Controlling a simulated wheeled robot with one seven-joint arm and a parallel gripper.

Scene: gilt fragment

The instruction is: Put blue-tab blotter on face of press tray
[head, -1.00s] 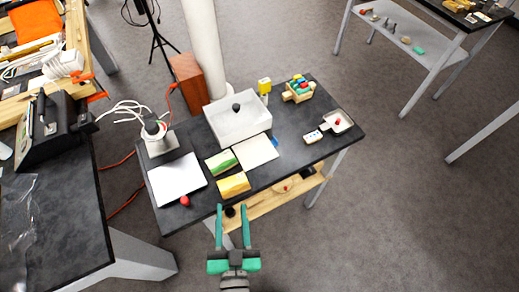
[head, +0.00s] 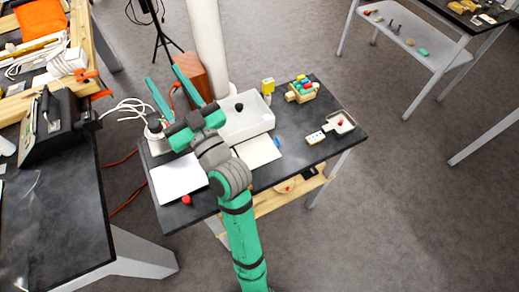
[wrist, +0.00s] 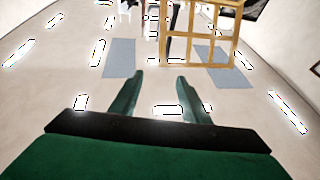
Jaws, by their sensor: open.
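A cream square sheet (head: 262,150) lies flat on the dark table, with a small blue patch (head: 277,141) at its right edge; it looks like the blue-tab blotter. Behind it stands a shallow white tray (head: 256,128) with a black knob (head: 239,107) in it, likely the press tray. My gripper (head: 162,74) is open and empty, raised above the table's back left, its fingers pointing away. My arm hides part of the tray and the area left of the cream sheet. The wrist view shows my open fingers (wrist: 158,85) and no table objects.
A white sheet or plate (head: 178,178) and a red knob (head: 187,200) are at the table's left. A crate of coloured pieces (head: 302,90), a yellow item (head: 267,86) and a small pan (head: 340,122) are at right. A pale column (head: 207,45) rises behind.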

